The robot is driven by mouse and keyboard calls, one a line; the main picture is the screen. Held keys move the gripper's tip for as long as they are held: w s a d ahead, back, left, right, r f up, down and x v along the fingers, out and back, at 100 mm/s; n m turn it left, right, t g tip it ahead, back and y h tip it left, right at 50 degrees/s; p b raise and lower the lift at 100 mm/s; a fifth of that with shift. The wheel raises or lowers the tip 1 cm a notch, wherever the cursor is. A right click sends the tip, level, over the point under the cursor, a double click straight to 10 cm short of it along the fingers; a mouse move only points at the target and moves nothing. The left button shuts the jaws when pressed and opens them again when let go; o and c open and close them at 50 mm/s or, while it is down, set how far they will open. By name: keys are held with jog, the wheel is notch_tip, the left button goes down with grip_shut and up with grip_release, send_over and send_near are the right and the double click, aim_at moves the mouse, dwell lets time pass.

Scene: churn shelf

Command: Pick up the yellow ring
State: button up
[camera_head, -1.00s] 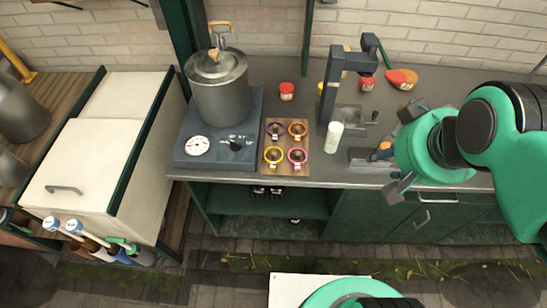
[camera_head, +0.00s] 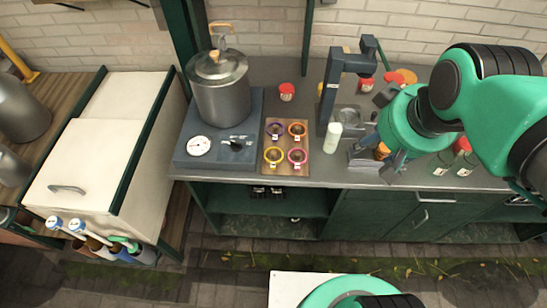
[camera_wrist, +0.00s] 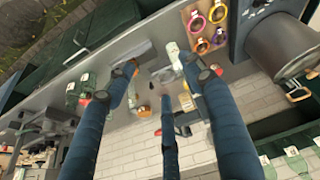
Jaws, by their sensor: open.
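The yellow ring (camera_head: 267,160) sits at the near left of a small wooden board (camera_head: 291,142); a cup-like thing shows inside it. Purple (camera_head: 275,123), orange (camera_head: 297,123) and pink (camera_head: 297,150) rings share the board. In the wrist view, the yellow ring (camera_wrist: 217,14) is near the top, right of the middle. My gripper (camera_head: 376,158) is open and empty over the counter, well to the right of the board. Its spread fingers (camera_wrist: 165,82) fill the middle of the wrist view. The ring is clear of them.
A white bottle (camera_head: 333,138) and a dark upright press (camera_head: 338,85) stand between my gripper and the board. A lidded metal pot (camera_head: 220,88) stands on a dark stove (camera_head: 190,158) left of the board. A red jar (camera_head: 287,92) is behind it.

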jog(key=w+a+n+g+p, duration=0.1)
jog(key=w+a+n+p, duration=0.2)
jog(key=w+a+n, duration=0.3)
jog(key=n+g+p, duration=0.4)
jog(key=n+p, duration=0.2)
jog(key=n, duration=0.9)
send_over(274, 151)
notch_tip(274, 151, down, 15)
jog(key=shift+d+f, duration=0.15)
jog(key=shift+d, duration=0.05)
jog(key=shift+f+b, duration=0.6)
jog(key=shift+f, duration=3.65)
jog(key=shift+f, duration=0.15)
jog(key=shift+s+a+f+b, duration=0.1)
jog(key=shift+f+b, duration=0.2)
jog(key=shift+f, duration=0.95)
jog(key=shift+a+f+b, duration=0.1)
jog(key=shift+f+b, duration=0.2)
jog(key=shift+f, duration=0.95)
